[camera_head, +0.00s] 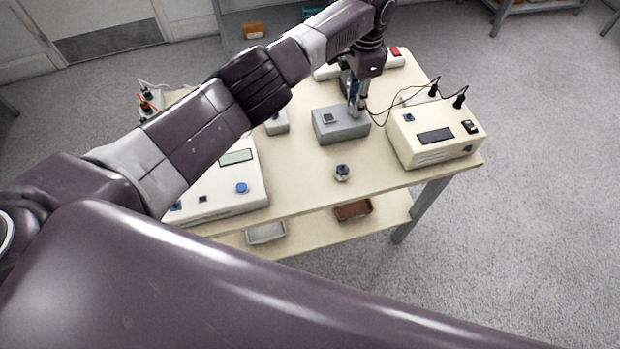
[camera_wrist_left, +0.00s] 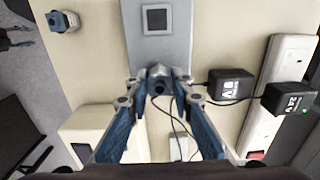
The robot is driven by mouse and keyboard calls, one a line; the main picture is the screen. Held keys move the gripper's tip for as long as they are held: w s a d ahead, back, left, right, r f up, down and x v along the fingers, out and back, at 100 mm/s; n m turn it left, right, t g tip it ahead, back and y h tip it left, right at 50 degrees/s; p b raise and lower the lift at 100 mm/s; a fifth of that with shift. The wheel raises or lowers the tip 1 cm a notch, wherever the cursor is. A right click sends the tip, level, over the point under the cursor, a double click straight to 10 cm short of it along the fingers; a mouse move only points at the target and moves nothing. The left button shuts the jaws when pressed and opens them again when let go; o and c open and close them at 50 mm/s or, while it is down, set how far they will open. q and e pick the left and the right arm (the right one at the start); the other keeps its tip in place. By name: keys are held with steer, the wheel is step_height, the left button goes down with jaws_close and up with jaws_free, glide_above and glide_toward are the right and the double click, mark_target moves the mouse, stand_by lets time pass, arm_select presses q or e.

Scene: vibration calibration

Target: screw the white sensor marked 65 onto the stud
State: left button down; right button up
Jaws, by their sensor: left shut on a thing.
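My left gripper (camera_head: 357,108) reaches down over the right end of a grey box (camera_head: 335,129) on the table. In the left wrist view the left gripper (camera_wrist_left: 157,88) is shut on a small pale sensor with a dark round connector (camera_wrist_left: 157,78), at the lower end of the grey box (camera_wrist_left: 157,52). No number is readable on it. The stud is not visible; whether the sensor touches the box is unclear. My right gripper is not in view.
A cream instrument (camera_head: 434,136) with a display and two cables stands right of the grey box. A white instrument (camera_head: 245,184) with a blue knob is at left. Black power adapters (camera_wrist_left: 230,83) and a white power strip (camera_wrist_left: 280,75) lie near the gripper.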

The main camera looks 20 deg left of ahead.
arm_select(q)
steer(key=shift+s+f, duration=0.2)
steer(key=shift+f, duration=0.15)
stand_by(1.1)
steer(key=shift+m, duration=2)
steer(key=shift+f+m+b, duration=0.1)
steer(key=shift+m+b, duration=0.3)
steer(key=shift+m, duration=1.6)
